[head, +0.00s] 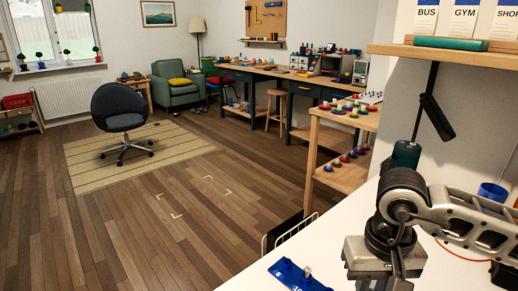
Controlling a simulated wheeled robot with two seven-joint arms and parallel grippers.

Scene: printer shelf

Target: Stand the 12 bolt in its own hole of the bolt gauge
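The blue bolt gauge (292,274) lies on the white surface at the bottom edge of the head view, partly cut off by the frame. Part of a white number shows on it. A small grey metal bolt (308,271) shows upright at its right part; I cannot tell its size or whether it is seated in a hole. My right gripper (384,262) points down to the right of the gauge. Its fingertips are cut off below the frame, so its opening and any bolt in it are hidden. My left gripper is out of view.
A white wire rack (290,230) stands at the white table's (340,225) far left edge. A blue cup (491,192) is behind my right arm. A wooden shelf (450,55) with sign cards overhangs at upper right. White surface is clear between gauge and gripper.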

